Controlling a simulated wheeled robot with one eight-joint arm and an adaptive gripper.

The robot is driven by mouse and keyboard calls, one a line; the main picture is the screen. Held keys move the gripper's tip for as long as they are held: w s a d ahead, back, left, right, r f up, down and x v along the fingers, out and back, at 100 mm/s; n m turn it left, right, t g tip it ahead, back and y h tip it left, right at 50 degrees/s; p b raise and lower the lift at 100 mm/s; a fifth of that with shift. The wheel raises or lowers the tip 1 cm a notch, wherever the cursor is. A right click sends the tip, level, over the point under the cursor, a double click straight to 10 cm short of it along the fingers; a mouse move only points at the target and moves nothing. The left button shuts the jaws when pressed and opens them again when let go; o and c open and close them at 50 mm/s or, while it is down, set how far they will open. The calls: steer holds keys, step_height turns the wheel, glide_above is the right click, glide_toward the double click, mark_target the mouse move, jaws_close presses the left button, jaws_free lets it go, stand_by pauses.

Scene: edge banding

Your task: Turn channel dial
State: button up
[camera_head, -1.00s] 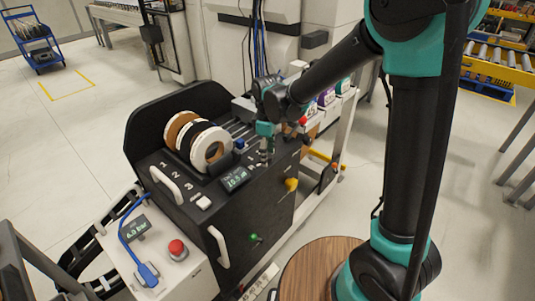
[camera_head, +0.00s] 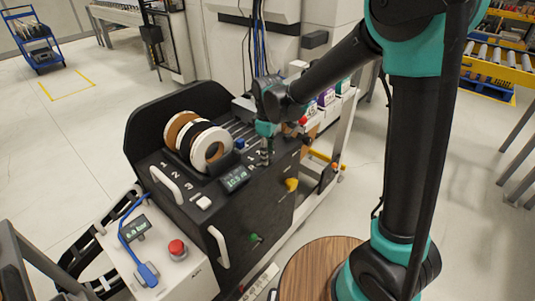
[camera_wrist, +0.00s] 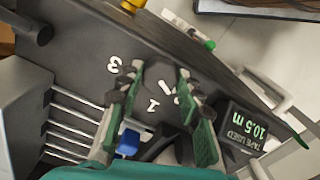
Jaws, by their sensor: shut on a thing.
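The channel dial (camera_wrist: 158,75) is a dark knob on the black machine's top panel, seen between my fingertips in the wrist view. White numerals, among them 3 and 1, stand around it. My gripper (camera_wrist: 160,72) is shut on the dial, with one finger on each side of it. In the head view my gripper (camera_head: 265,160) points down at the right end of the panel, and its fingers largely hide the dial there. Which numeral the dial points to cannot be made out.
A tape display (camera_head: 235,179) reads 10.5 m in the wrist view. A yellow knob (camera_head: 291,184) and green knob (camera_head: 254,237) sit on the front face. A red button (camera_head: 176,248) is at lower left.

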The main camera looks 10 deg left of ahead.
steer(key=m, duration=0.3)
steer(key=shift+m, duration=2.4)
steer(key=o, duration=1.2)
steer(key=shift+c, duration=0.2)
step_height(320, 180, up, 12)
